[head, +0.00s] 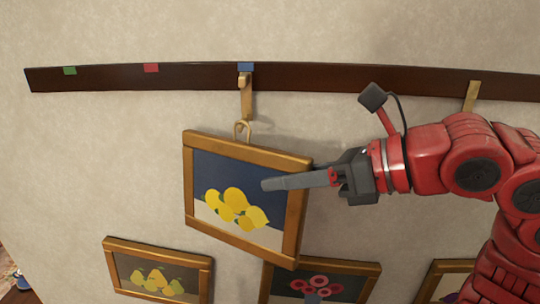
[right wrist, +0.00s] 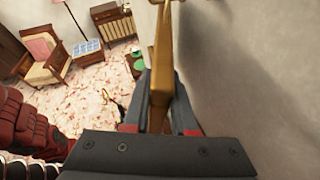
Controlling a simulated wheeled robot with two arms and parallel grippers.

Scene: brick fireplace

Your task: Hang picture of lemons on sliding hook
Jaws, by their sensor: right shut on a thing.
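The picture of lemons (head: 236,206) has a gold frame and a blue and white background. It is against or near the wall, its right side lower in the head view. My right gripper (head: 296,181) is shut on the right side of its frame. In the right wrist view the frame edge (right wrist: 162,55) runs between the fingers (right wrist: 160,92). The brass sliding hook (head: 246,100) hangs from the dark rail (head: 200,77) below the blue mark (head: 245,67). The picture's hanging ring (head: 242,129) is at the hook's lower end; I cannot tell whether it is on the hook. My left gripper is out of view.
The rail also bears a green mark (head: 70,71), a red mark (head: 151,68) and another brass hook (head: 471,96) at the right. Below are a pears picture (head: 157,274), a flower picture (head: 335,272) and a partly hidden picture (head: 438,273). The wall left of the lemons is bare.

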